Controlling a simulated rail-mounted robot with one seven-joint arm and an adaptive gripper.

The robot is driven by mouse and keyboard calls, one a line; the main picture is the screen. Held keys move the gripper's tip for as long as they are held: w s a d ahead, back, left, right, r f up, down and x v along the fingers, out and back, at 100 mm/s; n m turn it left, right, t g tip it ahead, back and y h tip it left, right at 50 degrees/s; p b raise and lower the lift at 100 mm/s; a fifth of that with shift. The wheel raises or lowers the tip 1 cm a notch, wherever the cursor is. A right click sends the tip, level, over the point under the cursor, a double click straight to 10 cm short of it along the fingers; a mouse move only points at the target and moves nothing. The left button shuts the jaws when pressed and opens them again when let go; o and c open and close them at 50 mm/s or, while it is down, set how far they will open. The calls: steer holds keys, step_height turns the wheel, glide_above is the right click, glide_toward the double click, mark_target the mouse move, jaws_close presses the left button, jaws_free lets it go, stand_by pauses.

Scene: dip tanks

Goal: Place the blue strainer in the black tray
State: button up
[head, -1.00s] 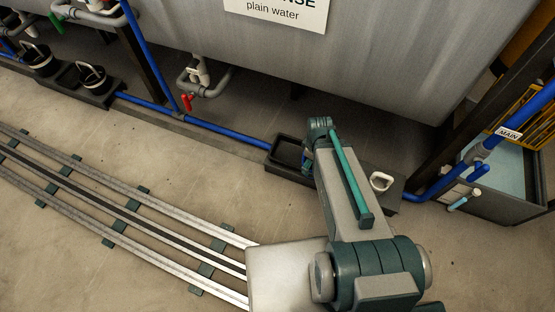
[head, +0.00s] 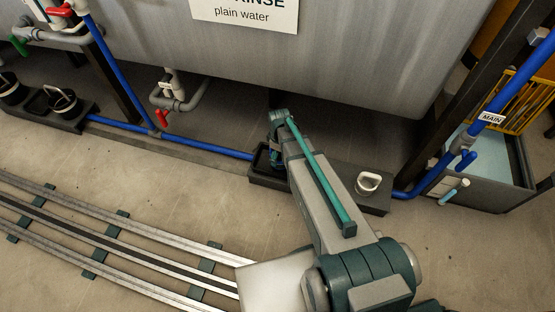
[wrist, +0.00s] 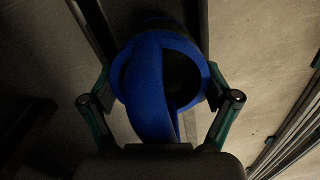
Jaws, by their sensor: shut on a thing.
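The blue strainer (wrist: 150,85) fills the middle of the wrist view, with its round rim and a broad blue handle arching across it. My gripper (wrist: 160,103) is shut on it, one finger on each side. In the head view my gripper (head: 276,150) is at the left end of the black tray (head: 345,199), over or in front of its open left recess. The strainer is mostly hidden by my arm there. I cannot tell whether it touches the tray.
A white strainer (head: 368,183) stands at the right end of that tray. Another black tray (head: 70,125) with black strainers is at far left. A blue pipe (head: 215,148) runs behind, under the grey tank (head: 330,60). A dark bin (head: 490,190) stands at right.

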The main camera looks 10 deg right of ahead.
steer(key=f+b, duration=0.1)
steer(key=w+f+b, duration=0.1)
steer(key=f, duration=0.1)
steer(key=f+b, duration=0.1)
steer(key=f, duration=0.1)
steer(key=shift+w+a, duration=0.2)
steer(key=shift+w, duration=0.05)
steer(key=shift+r, duration=0.15)
steer(key=o, duration=0.9)
steer(key=shift+o, duration=0.2)
